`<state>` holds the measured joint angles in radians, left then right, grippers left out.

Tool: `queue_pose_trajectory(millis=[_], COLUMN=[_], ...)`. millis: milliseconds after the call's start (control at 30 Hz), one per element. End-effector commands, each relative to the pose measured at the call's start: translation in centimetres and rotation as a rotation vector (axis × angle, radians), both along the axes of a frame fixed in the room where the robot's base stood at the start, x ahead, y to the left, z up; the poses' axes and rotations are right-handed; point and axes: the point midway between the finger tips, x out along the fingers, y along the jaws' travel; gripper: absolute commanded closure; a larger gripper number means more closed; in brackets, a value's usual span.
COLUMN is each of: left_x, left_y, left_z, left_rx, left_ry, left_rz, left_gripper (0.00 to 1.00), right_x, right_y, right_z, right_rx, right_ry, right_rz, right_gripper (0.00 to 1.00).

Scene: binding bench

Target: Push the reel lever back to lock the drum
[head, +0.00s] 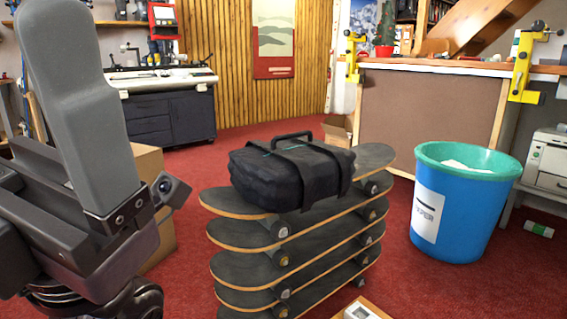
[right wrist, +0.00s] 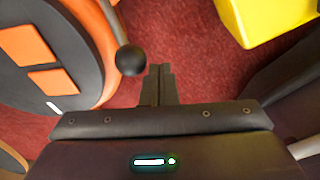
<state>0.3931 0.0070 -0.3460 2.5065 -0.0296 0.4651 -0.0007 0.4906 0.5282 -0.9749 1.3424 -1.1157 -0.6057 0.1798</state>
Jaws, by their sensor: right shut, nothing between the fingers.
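The drum (right wrist: 45,55) is a round orange-and-black body at the left of the right wrist view. The lever (right wrist: 108,18) is a thin metal rod ending in a dark ball knob (right wrist: 130,60), beside the drum's rim. My right gripper (right wrist: 160,72) is shut and empty, its tips just to the right of and slightly below the knob. I cannot tell whether they touch it. My left gripper (head: 75,100) rises large and grey at the left of the head view; its opening cannot be made out. Drum, lever and right gripper do not show in the head view.
A yellow object (right wrist: 262,20) is at the upper right of the right wrist view, with red carpet between it and the lever. The head view shows stacked skateboards (head: 240,238) under a black bag (head: 285,175), a blue bin (head: 465,220) and a bench (head: 430,115).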

Motion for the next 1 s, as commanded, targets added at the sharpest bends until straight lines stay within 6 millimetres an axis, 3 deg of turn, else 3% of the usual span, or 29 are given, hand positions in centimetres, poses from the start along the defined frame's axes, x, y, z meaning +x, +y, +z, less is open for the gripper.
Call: queue_pose_trajectory(millis=[400,1000], left_x=[0.2,0.0], left_y=[0.0,0.0], left_z=[0.0,1.6], left_rx=[0.0,0.0], left_ry=[0.004,0.001], left_rz=[-0.002,0.0], left_gripper=[0.09,0.09], right_x=[0.0,1.0], right_y=[0.0,-1.2], right_z=[0.1,1.7], right_rx=[0.0,0.0], right_ry=[0.0,0.0], right_rz=[0.0,0.0], right_gripper=[1.0,1.0])
